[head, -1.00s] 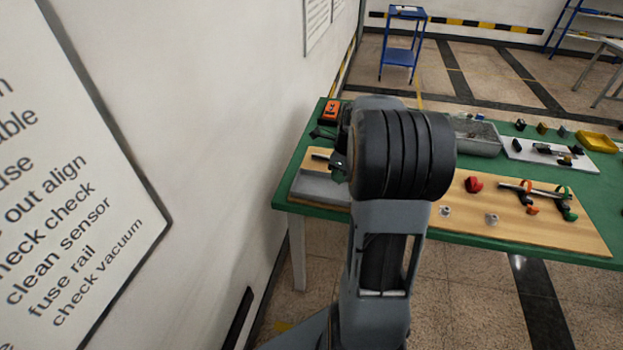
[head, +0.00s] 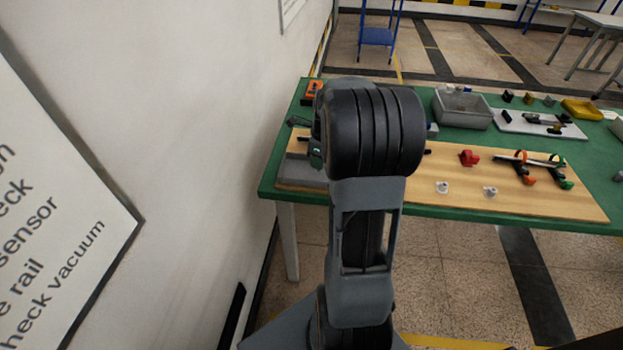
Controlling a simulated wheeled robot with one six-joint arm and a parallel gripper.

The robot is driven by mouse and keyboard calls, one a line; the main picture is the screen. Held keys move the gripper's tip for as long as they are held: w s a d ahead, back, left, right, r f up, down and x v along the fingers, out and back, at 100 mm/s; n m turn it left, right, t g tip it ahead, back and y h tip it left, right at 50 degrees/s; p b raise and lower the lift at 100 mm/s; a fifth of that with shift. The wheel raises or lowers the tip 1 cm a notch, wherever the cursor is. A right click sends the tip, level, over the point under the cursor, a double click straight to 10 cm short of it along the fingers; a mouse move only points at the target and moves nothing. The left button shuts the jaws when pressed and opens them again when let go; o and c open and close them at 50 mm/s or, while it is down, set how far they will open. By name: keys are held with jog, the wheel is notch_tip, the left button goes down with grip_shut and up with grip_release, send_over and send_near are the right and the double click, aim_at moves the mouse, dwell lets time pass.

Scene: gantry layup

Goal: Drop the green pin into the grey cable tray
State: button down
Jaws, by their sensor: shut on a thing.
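The grey tray (head: 463,122) is an open, speckled grey bin on the far side of the green table, right of my arm. Small items show at its far rim; most of its floor is hard to see. My gripper is hidden behind the thick black joint of my arm, which fills the middle of the head view. I cannot make out the green pin; it may be behind the arm too. A small dark greenish part shows at the joint's left edge, but I cannot tell what it belongs to.
A wooden board (head: 450,202) lies along the green table's (head: 268,186) near side, with a red knob (head: 469,158), a rod with orange and green clamps (head: 535,160) and white fittings. A white board (head: 510,125) and yellow tray (head: 582,109) stand right. A wall closes the left.

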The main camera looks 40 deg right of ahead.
jog(key=shift+f, duration=0.15)
jog(key=c, duration=0.9)
grip_release()
notch_tip(320, 180, up, 14)
jog(key=s+p, duration=0.1)
jog(key=p, duration=0.1)
jog(key=shift+s+d+f, duration=0.15)
jog(key=shift+s+d, duration=0.05)
jog(key=shift+d, duration=0.25)
